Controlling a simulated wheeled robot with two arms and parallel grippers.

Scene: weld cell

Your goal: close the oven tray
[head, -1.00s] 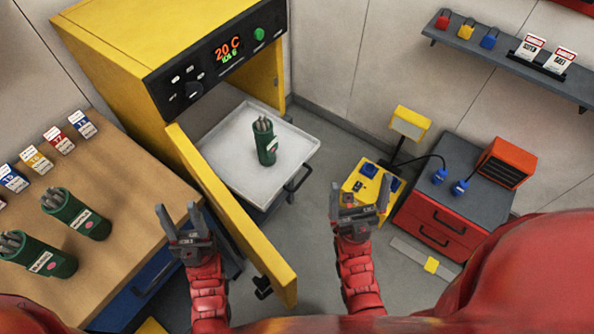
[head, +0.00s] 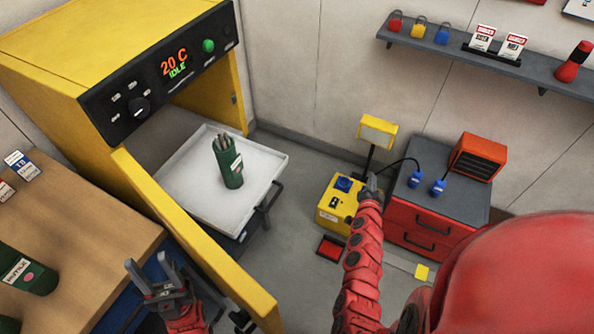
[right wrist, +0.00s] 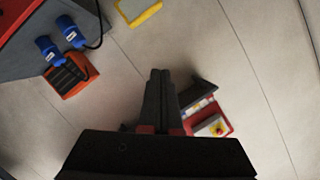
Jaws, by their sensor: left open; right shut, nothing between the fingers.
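The white oven tray (head: 185,200) is pulled out of the yellow oven (head: 60,60) and bears a green canister (head: 229,165) of grey rods, standing upright. A dark handle (head: 270,196) is on the tray's right side. The yellow oven door (head: 200,250) stands open, in front of the tray's lower left side. My left gripper (head: 150,272) is open and empty, left of the door's lower part. My right gripper (head: 373,184) is shut and empty, right of the tray and apart from it. Its closed fingers (right wrist: 160,80) also show in the right wrist view.
A yellow box with a lamp (head: 335,205) stands on the floor right of the tray. A red drawer cabinet (head: 425,228) is beyond my right arm. A wooden bench (head: 70,235) is at left, and a wall shelf (head: 460,55) at upper right. Grey floor lies between tray and yellow box.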

